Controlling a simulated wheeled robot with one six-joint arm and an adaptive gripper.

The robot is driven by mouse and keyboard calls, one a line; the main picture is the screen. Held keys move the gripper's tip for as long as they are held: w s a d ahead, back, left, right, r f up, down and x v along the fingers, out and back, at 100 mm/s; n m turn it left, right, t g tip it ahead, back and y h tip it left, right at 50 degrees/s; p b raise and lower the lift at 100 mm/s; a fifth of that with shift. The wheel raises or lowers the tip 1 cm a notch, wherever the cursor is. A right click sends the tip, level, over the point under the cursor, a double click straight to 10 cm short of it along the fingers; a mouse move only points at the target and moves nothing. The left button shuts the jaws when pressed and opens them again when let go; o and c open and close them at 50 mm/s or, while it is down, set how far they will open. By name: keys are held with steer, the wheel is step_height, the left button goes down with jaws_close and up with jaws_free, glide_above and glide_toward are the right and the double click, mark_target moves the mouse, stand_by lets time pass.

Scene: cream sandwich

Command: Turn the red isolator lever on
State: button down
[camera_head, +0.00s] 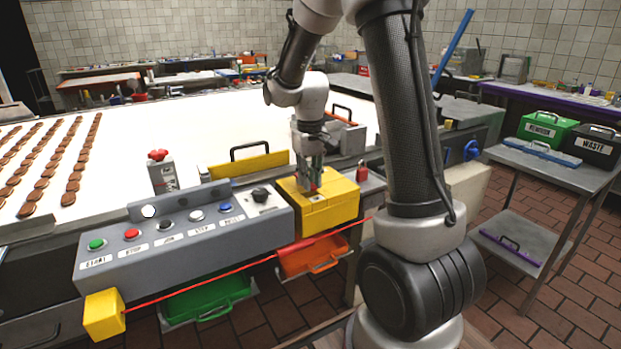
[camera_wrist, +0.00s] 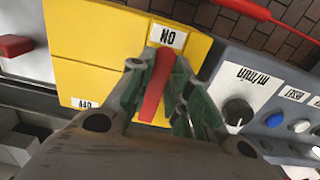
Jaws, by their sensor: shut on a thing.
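The isolator is a yellow box (camera_head: 335,212) at the right end of the grey control panel in the head view, and it fills the left of the wrist view (camera_wrist: 95,45). Its red lever (camera_wrist: 157,85) lies between my fingers, with its tip pointing at the ON label (camera_wrist: 167,37). The OFF label (camera_wrist: 86,103) is off to the left in the wrist view. My gripper (camera_head: 312,187) reaches down onto the box, and its green-lined fingers (camera_wrist: 166,90) are shut on the lever. The lever's base is partly hidden by the gripper.
The grey control panel (camera_head: 185,245) with buttons and a black knob (camera_wrist: 238,111) is beside the box. A red pull cord (camera_head: 200,289) runs along the front. A red padlock (camera_head: 362,171) stands right of the box. A yellow handled guard (camera_head: 250,164) is behind.

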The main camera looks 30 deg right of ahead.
steer(key=c, duration=1.3)
jaws_free()
steer(key=shift+r, duration=0.1)
step_height(320, 180, up, 12)
steer(key=shift+f, duration=0.1)
